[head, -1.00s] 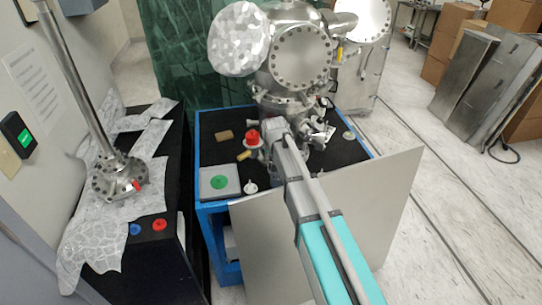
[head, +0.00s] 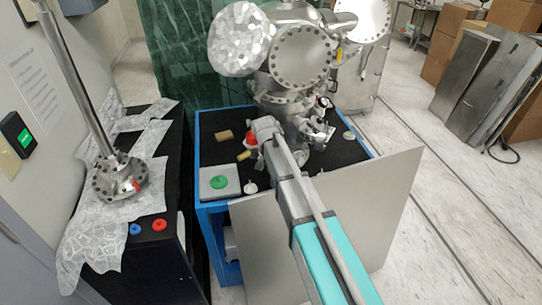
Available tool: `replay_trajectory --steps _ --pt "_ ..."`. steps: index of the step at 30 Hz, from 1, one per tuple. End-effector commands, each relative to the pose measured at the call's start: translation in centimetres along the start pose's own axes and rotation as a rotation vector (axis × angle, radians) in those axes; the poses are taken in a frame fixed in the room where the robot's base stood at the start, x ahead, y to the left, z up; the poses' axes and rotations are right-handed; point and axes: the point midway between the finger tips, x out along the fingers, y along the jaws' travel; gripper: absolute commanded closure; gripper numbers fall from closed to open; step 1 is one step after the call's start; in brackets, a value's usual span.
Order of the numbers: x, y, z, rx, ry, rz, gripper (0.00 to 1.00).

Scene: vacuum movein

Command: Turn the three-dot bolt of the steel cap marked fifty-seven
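A steel vacuum chamber (head: 285,82) stands at the back of the black-topped blue table. A round steel cap (head: 300,54) with a ring of bolts faces me on it. Another bolted steel flange (head: 118,181) stands at left under a tall tube. I cannot read the number fifty-seven or find a three-dot bolt at this size. The end of my arm with my gripper (head: 264,128) is in front of the chamber's lower part, beside a red knob-like part (head: 251,139). My arm hides some of the lower chamber. The fingers are too small to judge.
On the blue table (head: 203,150) are a grey plate (head: 208,190) with a green disc (head: 221,182), a tan block (head: 225,135) and a small white piece (head: 251,187). A large grey panel (head: 370,220) leans at the front. Blue (head: 135,229) and red (head: 159,225) knobs lie at left.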

Motion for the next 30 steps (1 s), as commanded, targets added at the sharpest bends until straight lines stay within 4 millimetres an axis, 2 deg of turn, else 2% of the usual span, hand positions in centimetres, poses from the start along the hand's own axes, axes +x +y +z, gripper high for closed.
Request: replay_trajectory --steps 4,5,7,30 --pt "0.0 0.06 0.1 -0.001 -0.002 0.001 1.0" --pt "0.0 0.06 0.1 -0.001 -0.002 0.001 0.76" --pt "0.0 0.06 0.09 -0.001 -0.002 0.001 0.65" --pt "0.0 0.06 0.04 -0.048 -0.002 -0.02 0.65"
